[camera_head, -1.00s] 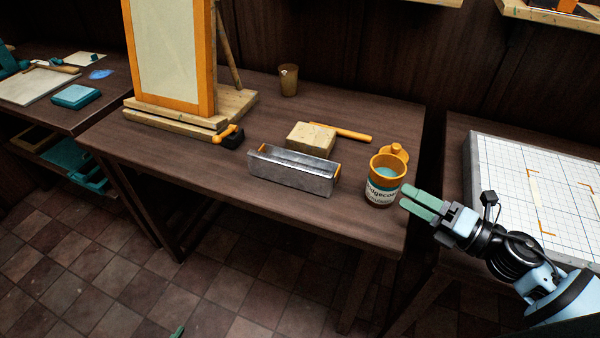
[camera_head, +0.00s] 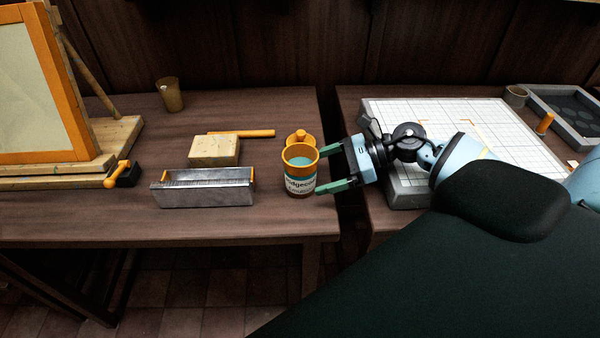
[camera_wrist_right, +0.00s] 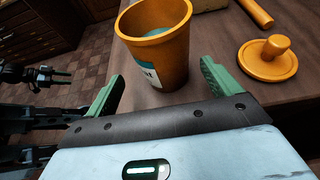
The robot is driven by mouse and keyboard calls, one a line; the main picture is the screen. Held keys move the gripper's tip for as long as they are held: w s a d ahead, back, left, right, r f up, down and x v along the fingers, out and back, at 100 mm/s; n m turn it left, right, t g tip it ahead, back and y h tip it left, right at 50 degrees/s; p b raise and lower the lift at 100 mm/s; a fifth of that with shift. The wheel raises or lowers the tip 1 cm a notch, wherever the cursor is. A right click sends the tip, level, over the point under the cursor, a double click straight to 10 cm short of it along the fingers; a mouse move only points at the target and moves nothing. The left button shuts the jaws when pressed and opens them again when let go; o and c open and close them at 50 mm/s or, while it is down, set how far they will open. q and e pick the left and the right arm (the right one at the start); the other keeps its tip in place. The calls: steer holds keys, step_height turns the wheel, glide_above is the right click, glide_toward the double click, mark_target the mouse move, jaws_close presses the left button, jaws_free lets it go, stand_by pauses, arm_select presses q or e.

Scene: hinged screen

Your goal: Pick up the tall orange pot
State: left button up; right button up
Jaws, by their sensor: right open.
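The tall orange pot (camera_head: 300,172) stands upright and open near the right end of the brown table, with a white and teal label and teal contents. In the right wrist view the pot (camera_wrist_right: 160,50) stands just ahead of and between the fingertips. My right gripper (camera_head: 320,170) is open, reaching in from the right at the pot's side; I cannot tell if a finger touches it. My left gripper (camera_wrist_right: 55,77) shows small and dark at the left of the right wrist view, its jaw state unclear; it is outside the head view.
An orange knobbed lid (camera_head: 300,139) lies just behind the pot. A metal trough (camera_head: 204,188), a tan block (camera_head: 214,151) and an orange stick (camera_head: 241,133) lie to its left. A framed screen (camera_head: 35,80) stands far left. A gridded board (camera_head: 470,125) lies on the right table.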

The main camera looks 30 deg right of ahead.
mark_target(301, 173)
steer(key=shift+w+a, duration=0.2)
steer(key=shift+a, duration=0.05)
steer(key=x, duration=0.1)
steer(key=p+x, duration=0.1)
steer(key=x, duration=0.2)
steer(key=shift+w+a+r, duration=0.2)
steer(key=shift+w+r, duration=0.1)
steer(key=shift+w, duration=0.15)
steer(key=shift+w+a+f, duration=0.1)
steer(key=shift+a+f, duration=0.05)
steer(key=shift+a, duration=0.05)
arm_select(q)
steer(key=shift+w+a+r, duration=0.1)
steer(key=shift+w+r, duration=0.65)
steer(key=shift+r, duration=0.25)
arm_select(e)
steer(key=shift+f, duration=0.1)
steer(key=c, duration=1.3)
arm_select(q)
steer(key=shift+a, duration=0.1)
